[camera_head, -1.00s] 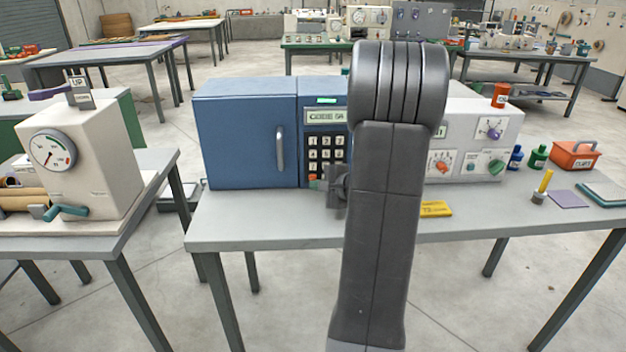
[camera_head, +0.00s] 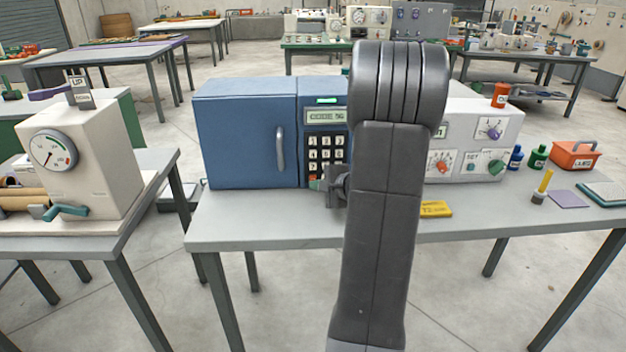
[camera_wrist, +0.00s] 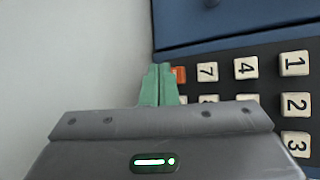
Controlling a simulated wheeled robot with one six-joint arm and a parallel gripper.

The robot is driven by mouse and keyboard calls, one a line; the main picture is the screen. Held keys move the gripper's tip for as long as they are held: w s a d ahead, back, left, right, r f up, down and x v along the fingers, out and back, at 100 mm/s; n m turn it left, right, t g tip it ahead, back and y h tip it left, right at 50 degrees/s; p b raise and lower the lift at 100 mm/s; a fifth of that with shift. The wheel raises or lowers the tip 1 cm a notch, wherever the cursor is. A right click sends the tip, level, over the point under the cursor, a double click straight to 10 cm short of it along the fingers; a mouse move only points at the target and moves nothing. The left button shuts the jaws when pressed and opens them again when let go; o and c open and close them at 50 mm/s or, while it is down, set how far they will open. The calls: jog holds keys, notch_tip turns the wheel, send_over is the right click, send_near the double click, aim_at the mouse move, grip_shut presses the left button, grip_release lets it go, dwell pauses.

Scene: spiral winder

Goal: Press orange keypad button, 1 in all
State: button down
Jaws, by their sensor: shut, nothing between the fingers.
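The orange keypad button (camera_wrist: 180,75) shows in the wrist view at the keypad's edge, beside the "7" key. It is partly hidden by my fingertips. My gripper (camera_wrist: 160,72) is shut and empty, its green fingertips right by the button. I cannot tell whether they touch it. In the head view, the keypad (camera_head: 312,132) is on the front of the blue cabinet, with a lit green strip above a code display. My gripper (camera_head: 317,184) is at the keypad's lower left corner there, and my arm hides part of the keypad's right side.
The blue cabinet (camera_head: 240,140) with a vertical handle (camera_head: 280,148) stands on the grey table (camera_head: 265,234). A white dial panel (camera_head: 485,128) is to the right. A yellow block (camera_head: 435,209) lies near the front, with bottles and an orange box (camera_head: 573,155) at right.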

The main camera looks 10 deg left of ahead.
jog(key=shift+w, duration=0.1)
jog(key=shift+w+a, duration=0.1)
jog(key=shift+w, duration=0.2)
jog(key=shift+w+a, duration=0.1)
jog(key=shift+w, duration=0.3)
dwell(0.8)
jog(key=shift+s+b, duration=0.1)
jog(key=shift+b, duration=0.25)
jog(key=shift+s+d+b, duration=0.25)
jog(key=shift+s+b, duration=0.15)
jog(key=shift+s, duration=0.3)
jog(key=shift+s+d+f+b, duration=0.15)
jog(key=shift+s+b, duration=0.15)
jog(key=shift+s, duration=0.2)
jog(key=shift+s+d+b, duration=0.25)
jog(key=shift+s+b, duration=0.15)
jog(key=shift+s, duration=0.55)
jog(key=shift+s+d+b, duration=0.25)
jog(key=shift+s+b, duration=0.1)
jog(key=shift+s, duration=0.6)
